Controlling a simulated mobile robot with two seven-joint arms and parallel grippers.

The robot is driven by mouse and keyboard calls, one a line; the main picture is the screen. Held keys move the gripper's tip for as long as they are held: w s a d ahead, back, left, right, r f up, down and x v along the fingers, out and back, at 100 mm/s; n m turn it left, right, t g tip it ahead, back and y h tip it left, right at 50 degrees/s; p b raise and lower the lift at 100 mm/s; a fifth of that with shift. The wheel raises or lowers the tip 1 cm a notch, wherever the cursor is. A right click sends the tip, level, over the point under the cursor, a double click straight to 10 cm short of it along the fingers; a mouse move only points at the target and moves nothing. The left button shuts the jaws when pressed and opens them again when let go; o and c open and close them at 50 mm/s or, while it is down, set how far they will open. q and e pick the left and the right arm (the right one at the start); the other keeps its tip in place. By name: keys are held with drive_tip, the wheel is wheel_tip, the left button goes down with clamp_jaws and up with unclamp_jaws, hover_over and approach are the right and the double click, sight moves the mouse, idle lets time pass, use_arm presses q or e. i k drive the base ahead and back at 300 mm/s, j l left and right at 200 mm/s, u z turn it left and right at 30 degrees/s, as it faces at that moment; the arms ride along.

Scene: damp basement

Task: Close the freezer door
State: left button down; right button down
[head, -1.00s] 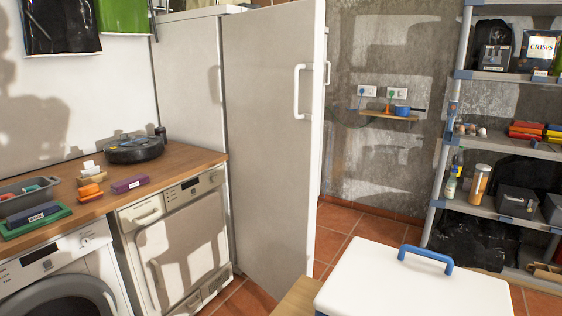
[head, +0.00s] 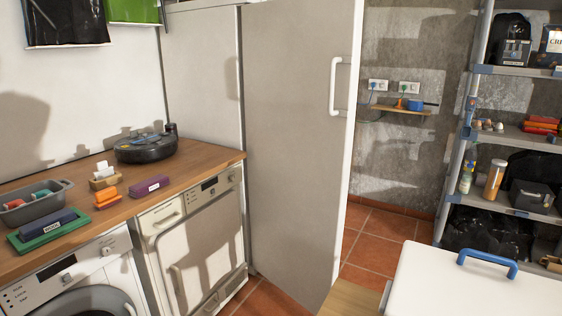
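The freezer is a tall white cabinet with a large light grey door (head: 292,150). The door stands out from the cabinet side (head: 203,85) into the room, to the right of the counter. A white bar handle (head: 336,88) is on the door near its right edge. I cannot tell how wide the door stands open, as the freezer's front and inside are hidden. Neither of my grippers shows in the head view.
A wooden counter (head: 190,168) with a robot vacuum (head: 146,147) and small boxes runs over two front-loading machines at left. A white cool box (head: 450,285) with a blue handle is at lower right. Shelving (head: 480,205) stands at right. Tiled floor (head: 385,226) shows between.

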sight(301, 58)
drive_tip(key=i+j+u, duration=0.15)
drive_tip(key=i+j, duration=0.45)
drive_tip(key=i+j+u, duration=0.2)
drive_tip(key=i+j, duration=0.3)
drive_tip(key=i, duration=0.15)
